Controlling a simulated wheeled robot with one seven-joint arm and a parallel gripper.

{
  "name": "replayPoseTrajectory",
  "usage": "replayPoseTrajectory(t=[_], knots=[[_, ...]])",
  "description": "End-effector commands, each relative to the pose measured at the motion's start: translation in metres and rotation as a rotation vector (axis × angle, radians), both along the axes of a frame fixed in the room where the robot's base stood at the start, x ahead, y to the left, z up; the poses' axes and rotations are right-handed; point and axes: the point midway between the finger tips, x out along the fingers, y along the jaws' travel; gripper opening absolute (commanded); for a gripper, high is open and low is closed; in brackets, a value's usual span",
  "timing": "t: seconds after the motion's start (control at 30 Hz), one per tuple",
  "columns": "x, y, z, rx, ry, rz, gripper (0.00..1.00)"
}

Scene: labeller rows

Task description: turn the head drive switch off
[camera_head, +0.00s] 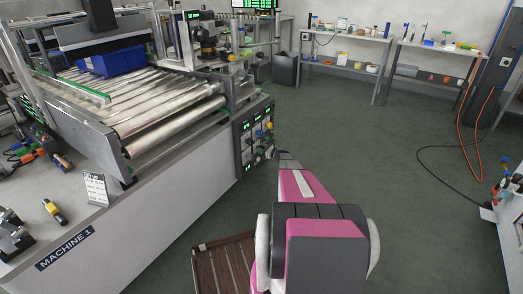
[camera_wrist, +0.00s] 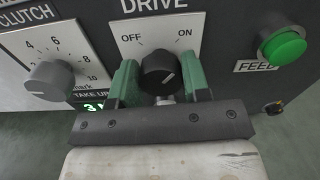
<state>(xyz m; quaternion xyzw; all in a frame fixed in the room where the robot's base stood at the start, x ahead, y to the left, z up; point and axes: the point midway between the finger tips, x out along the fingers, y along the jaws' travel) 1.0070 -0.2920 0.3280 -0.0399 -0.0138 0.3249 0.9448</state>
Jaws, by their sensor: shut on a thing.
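The black drive switch knob (camera_wrist: 159,72) sits on a white plate marked DRIVE, with OFF at its upper left and ON at its upper right. Any word above DRIVE is cut off. The knob's pale pointer line slants up to the right, toward ON. My gripper (camera_wrist: 161,77) has a green finger on each side of the knob and is shut on it.
A grey take-up clutch dial (camera_wrist: 49,80) is left of the knob, and a green FEED button (camera_wrist: 284,46) is right of it. A roller conveyor (camera_head: 150,95) tops the white machine bench (camera_head: 180,215). A brown slatted crate (camera_head: 225,262) stands below my arm. Floor to the right is open.

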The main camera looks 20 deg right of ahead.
Motion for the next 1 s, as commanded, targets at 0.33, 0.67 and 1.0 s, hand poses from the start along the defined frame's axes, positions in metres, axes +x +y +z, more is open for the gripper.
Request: replayPoseTrajectory(t=[0.33, 0.67, 1.0], knots=[[-0.0012, 0.0008, -0.0003, -0.221, -0.172, 0.001, 0.20], [-0.0020, 0.0015, -0.0009, -0.468, -0.365, 0.001, 0.20], [-0.0026, 0.0021, -0.0019, -0.723, -0.564, 0.001, 0.20]])
